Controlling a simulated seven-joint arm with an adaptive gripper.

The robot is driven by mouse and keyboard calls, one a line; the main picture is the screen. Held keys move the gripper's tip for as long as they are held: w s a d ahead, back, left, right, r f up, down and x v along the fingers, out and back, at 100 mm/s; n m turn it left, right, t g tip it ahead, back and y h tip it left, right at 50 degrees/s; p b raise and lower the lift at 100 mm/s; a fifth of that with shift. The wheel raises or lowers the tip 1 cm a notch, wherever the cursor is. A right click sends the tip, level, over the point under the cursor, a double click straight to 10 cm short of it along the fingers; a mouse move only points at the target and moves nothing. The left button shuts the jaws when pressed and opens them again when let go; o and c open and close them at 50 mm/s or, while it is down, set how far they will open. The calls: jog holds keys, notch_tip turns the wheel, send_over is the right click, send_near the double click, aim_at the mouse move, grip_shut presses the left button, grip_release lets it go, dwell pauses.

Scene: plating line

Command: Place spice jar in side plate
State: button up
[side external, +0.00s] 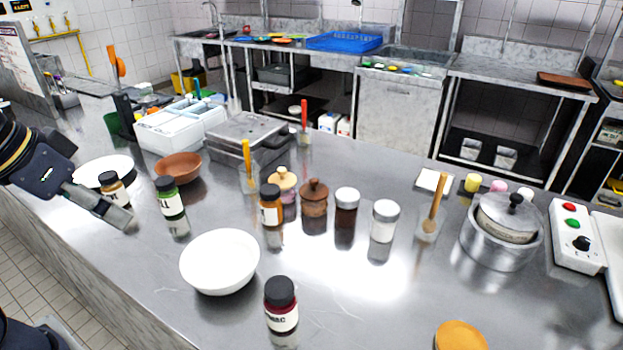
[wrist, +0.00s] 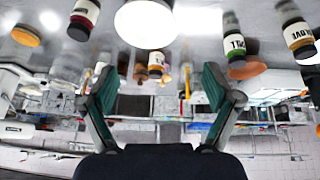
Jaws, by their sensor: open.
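Several spice jars with black lids stand upright on the steel counter: a brown one (side external: 113,188), a green-labelled one (side external: 171,198), an orange-brown one (side external: 270,205) and a dark red one (side external: 282,306). They also show, inverted, in the wrist view. A shallow white dish (side external: 220,262) lies empty on the counter and fills the top middle of the wrist view (wrist: 146,22). A second white plate (side external: 92,168) lies behind my gripper (side external: 118,214). My gripper is open and empty at the counter's left, its fingers spread in the wrist view (wrist: 157,92). It partly hides the brown jar.
A brown bowl (side external: 178,167) and white bins (side external: 178,130) stand behind the jars. More lidded jars (side external: 314,198) stand mid-counter. A steel pot (side external: 500,240) and a control box (side external: 577,236) are at right. Counter around the white dish is mostly clear.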

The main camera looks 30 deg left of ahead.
jog(key=w+d+r+n+g+h, duration=0.1)
jog(key=w+d+n+g+h, duration=0.1)
jog(key=d+h, duration=0.35)
jog(key=w+d+r+n+g+h, duration=0.1)
jog(key=d+n+h, duration=0.15)
jog(key=d, duration=0.55)
jog(key=n+t+h, duration=0.5)
jog(key=n+t, duration=0.5)
jog(key=n, duration=0.8)
send_over(272, 204)
jog(key=s+d, duration=0.2)
jog(key=s, duration=0.1)
notch_tip(272, 204, down, 6)
jog(key=r, duration=0.1)
jog(key=a+f+n+y, duration=0.1)
jog(key=a+f+n, duration=0.1)
jog(key=f, duration=0.3)
jog(key=a+f+n+t+y, duration=0.1)
jog(key=a+f+n, duration=0.1)
jog(key=f, duration=0.4)
jog(key=w+a+f+n+t+y, duration=0.1)
jog(key=a+f+n, duration=0.1)
jog(key=f, duration=0.4)
jog(key=shift+a, duration=0.25)
jog(key=shift+f, duration=0.65)
jog(key=x, duration=0.5)
jog(key=shift+r, duration=0.15)
jog(key=c, duration=1.6)
